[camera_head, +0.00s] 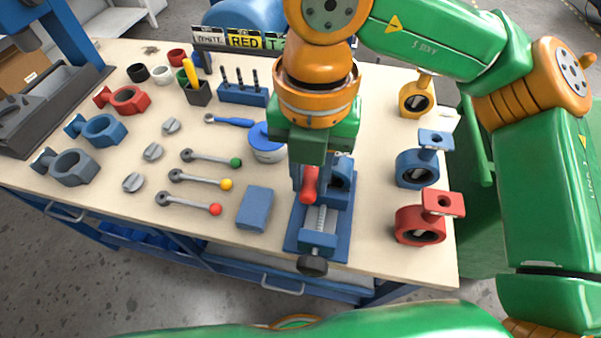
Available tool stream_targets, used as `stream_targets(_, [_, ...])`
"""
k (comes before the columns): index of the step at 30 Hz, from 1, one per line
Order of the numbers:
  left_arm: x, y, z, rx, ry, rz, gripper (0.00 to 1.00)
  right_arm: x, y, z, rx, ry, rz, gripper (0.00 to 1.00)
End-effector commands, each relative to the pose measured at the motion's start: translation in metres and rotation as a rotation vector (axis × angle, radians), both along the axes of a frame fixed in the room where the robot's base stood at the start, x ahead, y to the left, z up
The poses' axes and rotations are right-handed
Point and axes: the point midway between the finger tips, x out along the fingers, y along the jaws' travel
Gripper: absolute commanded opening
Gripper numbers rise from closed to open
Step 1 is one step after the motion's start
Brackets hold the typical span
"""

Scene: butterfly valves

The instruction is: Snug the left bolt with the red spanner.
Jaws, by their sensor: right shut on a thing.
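My right gripper (309,171) reaches down from above over the blue vise (318,240) at the front middle of the bench. It is shut on the red spanner (309,187), of which only the red handle shows, pointing down toward the front. A dark blue valve part (340,177) sits at the rear of the vise, just right of the red handle. The left bolt and the spanner's head are hidden behind my gripper and arm. I cannot tell whether the spanner touches the bolt. My left gripper is not in view.
A blue spanner (231,121) lies left of my gripper, near a blue-lidded tub (266,143). Levers with green, yellow and red knobs (215,209) and a blue block (255,209) lie left of the vise. Blue (417,169) and red (421,225) valve bodies stand right.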

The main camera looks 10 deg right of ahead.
Motion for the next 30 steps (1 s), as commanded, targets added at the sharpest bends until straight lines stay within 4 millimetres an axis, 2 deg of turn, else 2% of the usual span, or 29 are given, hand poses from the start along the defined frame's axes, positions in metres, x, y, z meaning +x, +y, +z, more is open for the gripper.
stream_targets(10, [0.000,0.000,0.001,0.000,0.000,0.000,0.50,0.000,0.000,0.001,-0.002,0.002,0.002,0.00])
stream_targets(30, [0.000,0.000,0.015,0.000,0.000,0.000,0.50,-0.001,0.000,0.020,0.000,0.002,0.002,0.00])
